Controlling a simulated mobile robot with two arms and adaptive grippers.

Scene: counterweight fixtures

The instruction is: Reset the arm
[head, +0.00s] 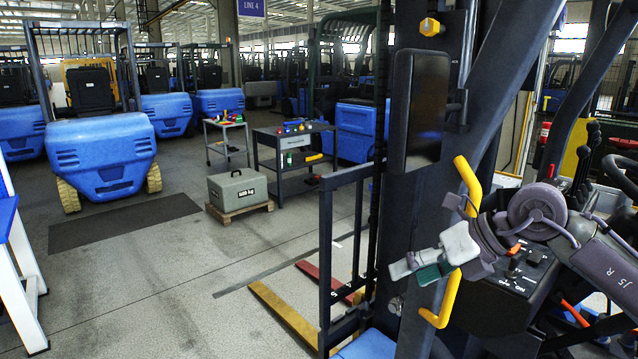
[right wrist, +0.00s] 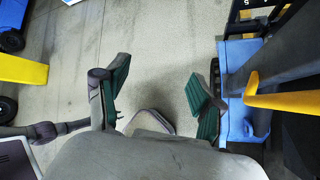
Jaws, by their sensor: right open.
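My right arm comes in from the right in the head view, and its gripper (head: 418,268) is in front of the forklift's dark mast and beside the yellow grab handle (head: 467,200). In the right wrist view my right gripper (right wrist: 160,88) has its two green-padded fingers wide apart, with only concrete floor between them. It is empty. The yellow handle (right wrist: 285,100) lies to the right of the fingers there, apart from them. My left gripper is in neither view.
The near forklift's control panel (head: 522,268) and levers crowd the right side. A grey weight block (head: 238,190) sits on a wooden pallet (head: 240,211). Carts with tools (head: 294,140) and blue forklifts (head: 103,152) stand behind. The floor at left centre is open.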

